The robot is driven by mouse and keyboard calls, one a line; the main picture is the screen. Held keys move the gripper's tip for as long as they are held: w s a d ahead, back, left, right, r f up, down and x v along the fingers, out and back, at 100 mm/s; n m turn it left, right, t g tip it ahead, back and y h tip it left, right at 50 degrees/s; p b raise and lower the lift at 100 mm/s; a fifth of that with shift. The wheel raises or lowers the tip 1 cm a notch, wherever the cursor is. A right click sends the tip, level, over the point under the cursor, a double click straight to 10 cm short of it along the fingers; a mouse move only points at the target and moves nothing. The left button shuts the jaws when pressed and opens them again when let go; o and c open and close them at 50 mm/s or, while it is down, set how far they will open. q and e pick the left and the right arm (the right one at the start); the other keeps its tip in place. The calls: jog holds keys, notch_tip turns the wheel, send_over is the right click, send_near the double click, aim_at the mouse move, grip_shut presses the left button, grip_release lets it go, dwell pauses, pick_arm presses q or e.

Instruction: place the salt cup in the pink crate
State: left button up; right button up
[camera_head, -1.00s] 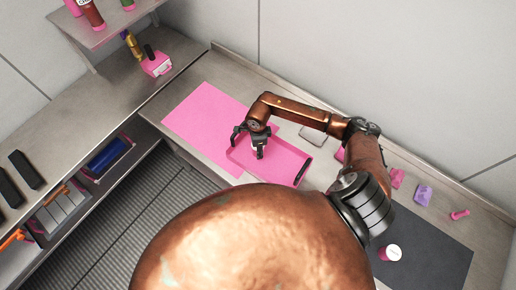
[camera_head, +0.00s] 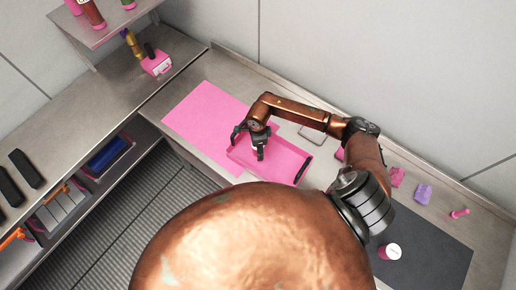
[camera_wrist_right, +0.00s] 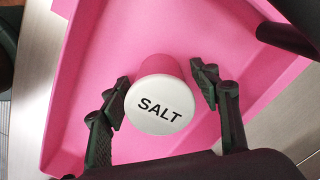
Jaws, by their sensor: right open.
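The salt cup (camera_wrist_right: 158,104) is pink with a white lid marked SALT. In the right wrist view it is inside the pink crate (camera_wrist_right: 215,35), between the two fingers of my right gripper (camera_wrist_right: 164,80). The fingers are open, one on each side, with a visible gap at the right finger; the left fingertip is very close to the cup. In the head view my right gripper (camera_head: 257,146) is down over the crate (camera_head: 287,159), and it mostly hides the cup. My left gripper is not in view.
A white-lidded cup (camera_head: 390,252) stands on the dark mat (camera_head: 435,248). Pink (camera_head: 397,177) and purple (camera_head: 423,193) items lie along the counter's back. A pink mat (camera_head: 200,112) lies left of the crate, clear. A wall runs behind the counter.

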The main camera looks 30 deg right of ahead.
jog(key=shift+r, duration=0.2)
notch_tip(320, 180, up, 12)
jog(key=shift+f+b, duration=0.1)
jog(key=shift+b, duration=0.95)
